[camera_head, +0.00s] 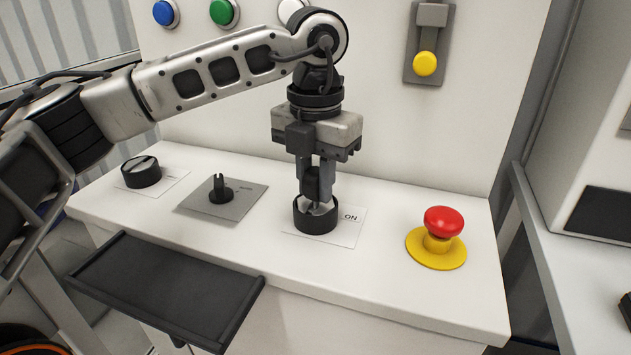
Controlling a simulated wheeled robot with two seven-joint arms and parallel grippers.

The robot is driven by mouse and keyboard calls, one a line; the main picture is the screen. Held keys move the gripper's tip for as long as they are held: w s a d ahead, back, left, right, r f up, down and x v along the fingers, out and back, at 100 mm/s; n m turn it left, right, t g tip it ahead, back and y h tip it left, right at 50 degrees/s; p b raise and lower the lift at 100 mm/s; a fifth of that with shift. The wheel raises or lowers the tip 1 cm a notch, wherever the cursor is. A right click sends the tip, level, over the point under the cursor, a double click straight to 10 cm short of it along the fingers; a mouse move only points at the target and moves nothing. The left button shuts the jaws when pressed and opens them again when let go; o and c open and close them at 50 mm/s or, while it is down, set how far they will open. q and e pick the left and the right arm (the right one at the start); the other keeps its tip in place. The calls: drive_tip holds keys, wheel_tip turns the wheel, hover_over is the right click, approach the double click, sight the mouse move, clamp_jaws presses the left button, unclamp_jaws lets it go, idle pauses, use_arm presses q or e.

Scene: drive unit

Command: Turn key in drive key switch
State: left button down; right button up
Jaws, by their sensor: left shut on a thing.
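The drive key switch (316,222) is a black round collar on a white label plate marked "ON" (350,217), set on the white panel top. My left gripper (318,190) points straight down over it, its fingers closed together at the collar's opening. It is shut on the key (318,208), of which only a small grey part shows between the fingertips and the collar. The fingers hide most of the key, and its turn angle cannot be told. My right gripper is not in view.
A red mushroom button (443,221) on a yellow base stands to the right. A black knob (141,172) and a selector switch (221,190) stand to the left. A black tray (165,290) juts out at the front left. A yellow-knobbed lever (425,63) is on the back wall.

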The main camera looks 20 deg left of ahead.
use_arm(q)
drive_tip(key=n, duration=0.4)
drive_tip(key=shift+n+b, duration=0.3)
drive_tip(key=shift+n, duration=0.1)
drive_tip(key=c, duration=1.2)
unclamp_jaws()
drive_tip(key=shift+o, duration=0.2)
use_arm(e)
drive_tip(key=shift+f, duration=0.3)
use_arm(q)
wheel_tip(320, 180, up, 2)
drive_tip(key=shift+r, duration=0.15)
wheel_tip(320, 180, up, 14)
drive_tip(key=p, duration=0.2)
drive_tip(key=shift+f, duration=0.25)
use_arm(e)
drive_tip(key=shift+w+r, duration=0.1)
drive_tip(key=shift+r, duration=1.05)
